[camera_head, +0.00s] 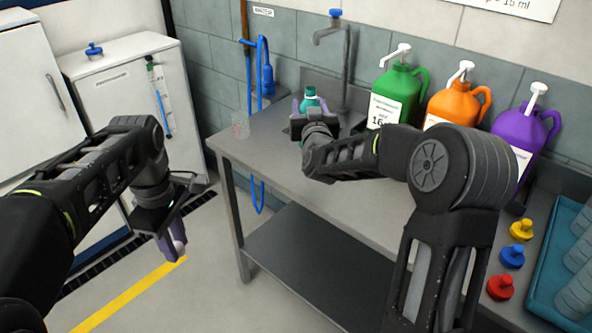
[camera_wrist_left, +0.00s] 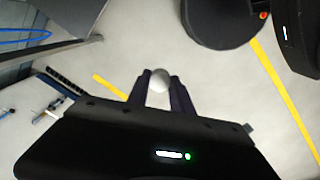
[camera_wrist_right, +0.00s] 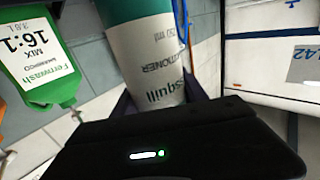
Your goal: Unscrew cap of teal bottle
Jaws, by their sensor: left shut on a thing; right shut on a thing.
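The teal bottle (camera_head: 311,102) stands over the steel table's back left part, and its lower part is hidden behind my right gripper in the head view. My right gripper (camera_head: 309,110) is shut on it. In the right wrist view the teal bottle (camera_wrist_right: 150,60) shows a white conditioner label between the fingers; its top is out of frame. My left gripper (camera_head: 172,246) is off the table's left side, above the floor, pointing down. It is shut on a small round white piece (camera_wrist_left: 159,80), which looks like a cap.
The steel table (camera_head: 275,160) has a tap (camera_head: 335,40) behind it. Green (camera_head: 398,95), orange (camera_head: 457,105) and purple (camera_head: 522,130) jugs line its back. Yellow (camera_head: 522,229), blue (camera_head: 512,255) and red (camera_head: 500,287) caps sit at the right.

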